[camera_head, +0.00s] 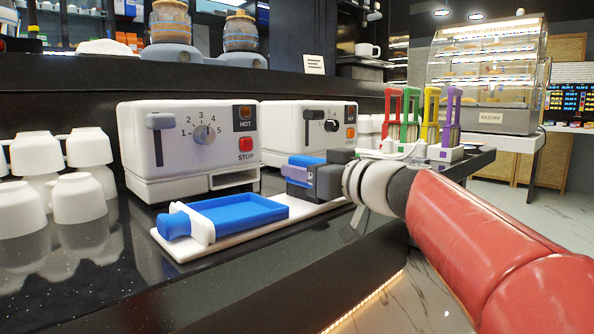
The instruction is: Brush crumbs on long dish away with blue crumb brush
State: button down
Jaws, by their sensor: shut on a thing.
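A long white dish (240,233) lies on the black counter in front of two toasters. A blue pan-like piece (243,210) with a white upright part and a blue handle rests on its left end. My gripper (312,180) reaches in from the right, low over the right part of the dish. It is shut on a blue thing (306,160), likely the blue crumb brush, which is mostly hidden by the gripper. Whether the brush touches the dish cannot be told. No crumbs can be made out from this view.
A white toaster (190,145) stands close behind the dish, with a second toaster (308,128) to its right. Stacked white cups (75,180) stand at left. Coloured tongs-like utensils (428,115) stand beyond my gripper. The counter's front edge is near the dish.

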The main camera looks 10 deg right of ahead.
jog(key=shift+w+d, duration=1.35)
jog(key=shift+d, duration=0.55)
jog(key=shift+w+d, duration=1.4)
jog(key=shift+d, duration=0.45)
jog(key=shift+w+d, duration=1.35)
jog(key=shift+d, duration=0.55)
jog(key=shift+s+a+f, duration=0.1)
jog(key=shift+s+a, duration=1.05)
jog(key=shift+a, duration=0.4)
jog(key=shift+s+a+r, duration=0.1)
jog(key=shift+s+a, duration=1)
jog(key=shift+a, duration=0.5)
jog(key=shift+s+a+f, duration=0.1)
jog(key=shift+s+a, duration=1.05)
jog(key=shift+a, duration=0.4)
jog(key=shift+s+a, duration=0.55)
jog(key=shift+a, duration=0.2)
jog(key=shift+s+a, duration=0.55)
jog(key=shift+a, duration=0.2)
jog(key=shift+r, duration=0.25)
jog(key=shift+r+p, duration=2)
jog(key=shift+r, duration=1.9)
